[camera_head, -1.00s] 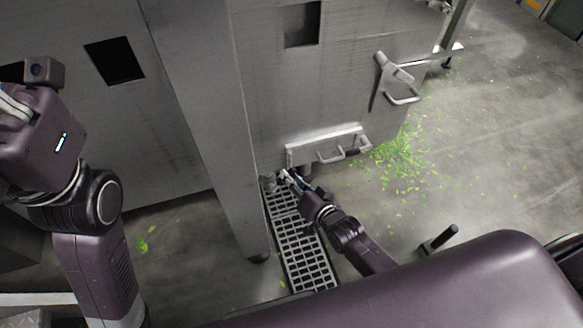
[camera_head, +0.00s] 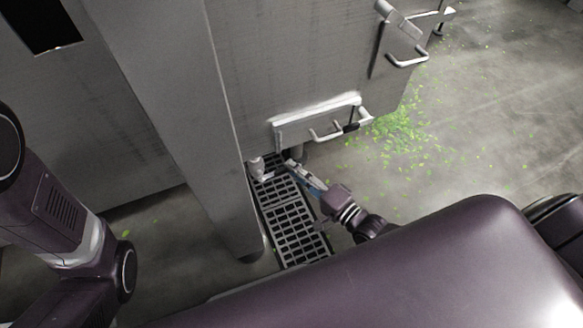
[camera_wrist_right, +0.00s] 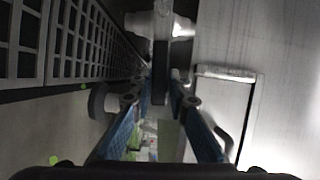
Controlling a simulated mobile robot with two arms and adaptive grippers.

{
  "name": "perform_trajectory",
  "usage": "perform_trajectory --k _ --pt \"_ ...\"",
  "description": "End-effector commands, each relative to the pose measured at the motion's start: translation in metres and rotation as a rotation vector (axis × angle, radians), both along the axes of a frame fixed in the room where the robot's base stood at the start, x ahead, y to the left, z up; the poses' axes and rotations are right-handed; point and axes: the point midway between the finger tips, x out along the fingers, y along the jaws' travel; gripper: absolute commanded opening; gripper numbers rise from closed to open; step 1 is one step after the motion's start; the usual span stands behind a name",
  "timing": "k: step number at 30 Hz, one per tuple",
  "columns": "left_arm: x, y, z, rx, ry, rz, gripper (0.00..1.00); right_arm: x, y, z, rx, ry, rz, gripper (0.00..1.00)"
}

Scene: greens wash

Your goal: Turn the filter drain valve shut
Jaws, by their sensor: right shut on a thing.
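The filter drain valve shows as a pale fitting (camera_head: 257,168) low beside the cabinet, above the floor grate. In the right wrist view its pale body (camera_wrist_right: 158,22) is at the top, with a dark lever (camera_wrist_right: 160,72) running down between my fingers. My right gripper (camera_head: 290,164) reaches in low under the drawer-like panel. Its blue-sided fingers, also in the wrist view (camera_wrist_right: 161,92), are shut on the dark lever. The fingers hide part of the lever, and the head view is too small to show the grip. My left gripper is out of view; only my left arm shows.
A floor grate (camera_head: 292,225) runs below the valve. A panel with a handle (camera_head: 318,120) overhangs my right gripper, and a metal post (camera_head: 185,115) stands to the left. Green leaf scraps (camera_head: 400,135) lie on the floor at the right, where there is open room.

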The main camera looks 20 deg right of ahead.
Motion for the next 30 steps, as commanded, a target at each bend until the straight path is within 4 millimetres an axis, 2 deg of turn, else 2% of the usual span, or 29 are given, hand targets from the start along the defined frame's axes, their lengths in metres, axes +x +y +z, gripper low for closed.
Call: perform_trajectory --k 1,6,23,24,28,30 --pt "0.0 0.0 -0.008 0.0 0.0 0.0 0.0 0.0 -0.002 -0.007 0.018 0.002 -0.002 0.0" --pt "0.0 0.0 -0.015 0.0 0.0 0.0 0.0 -0.002 -0.002 -0.01 0.071 0.005 -0.003 0.0" --pt "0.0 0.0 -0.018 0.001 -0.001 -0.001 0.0 -0.003 -0.002 -0.011 0.102 0.008 -0.003 0.0" --pt "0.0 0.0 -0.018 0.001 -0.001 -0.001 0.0 -0.003 -0.002 -0.011 0.101 0.009 -0.003 0.19" --pt "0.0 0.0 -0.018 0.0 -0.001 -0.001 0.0 -0.004 -0.001 -0.011 0.101 0.007 -0.002 0.33" --pt "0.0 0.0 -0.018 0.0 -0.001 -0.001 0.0 -0.004 -0.001 -0.01 0.101 0.006 -0.002 0.33"
